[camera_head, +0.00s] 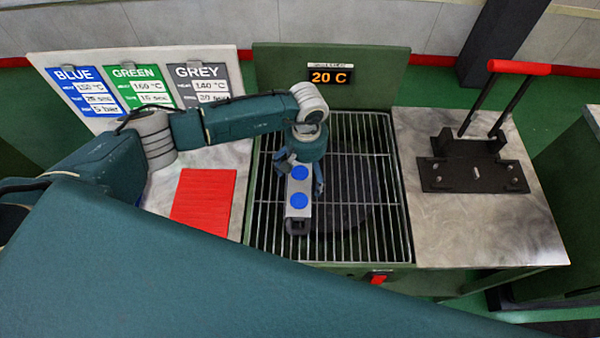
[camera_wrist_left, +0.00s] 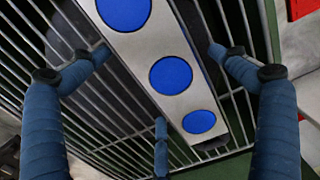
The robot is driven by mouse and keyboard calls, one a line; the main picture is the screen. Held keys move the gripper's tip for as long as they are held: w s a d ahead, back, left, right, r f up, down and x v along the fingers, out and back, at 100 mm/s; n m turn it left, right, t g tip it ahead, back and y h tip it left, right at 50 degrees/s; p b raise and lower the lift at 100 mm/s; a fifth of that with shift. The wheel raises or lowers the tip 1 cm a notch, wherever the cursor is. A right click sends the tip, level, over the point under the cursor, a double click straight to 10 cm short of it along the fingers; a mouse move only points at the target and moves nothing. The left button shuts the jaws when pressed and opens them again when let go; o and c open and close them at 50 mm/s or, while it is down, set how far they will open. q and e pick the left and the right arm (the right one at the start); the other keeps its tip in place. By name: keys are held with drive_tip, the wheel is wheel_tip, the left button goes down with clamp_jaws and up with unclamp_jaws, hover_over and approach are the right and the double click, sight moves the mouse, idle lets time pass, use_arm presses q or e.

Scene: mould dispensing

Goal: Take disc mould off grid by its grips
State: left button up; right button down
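The disc mould (camera_head: 298,212) is a silver bar with blue discs, lying on the metal grid (camera_head: 395,235). A dark grip (camera_head: 297,227) shows at its near end; its far end is hidden under my left gripper (camera_head: 303,178). The mould also fills the middle of the left wrist view (camera_wrist_left: 150,48), where three blue discs show. In that view my left gripper's fingers (camera_wrist_left: 158,55) are spread apart, with the mould between and beyond them. The gripper is open and holds nothing; whether a finger touches the mould cannot be told. My right gripper is out of view.
A display (camera_head: 330,76) behind the grid reads 20 C. A red mat (camera_head: 204,198) lies left of the grid. A sign board (camera_head: 140,70) with blue, green and grey settings stands behind. A black press with a red handle (camera_head: 518,67) stands on the right worktop (camera_head: 450,235).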

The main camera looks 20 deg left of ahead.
use_arm(q)
drive_tip(key=c, duration=1.7)
drive_tip(key=shift+r, duration=0.1)
drive_tip(key=shift+c, duration=1.1)
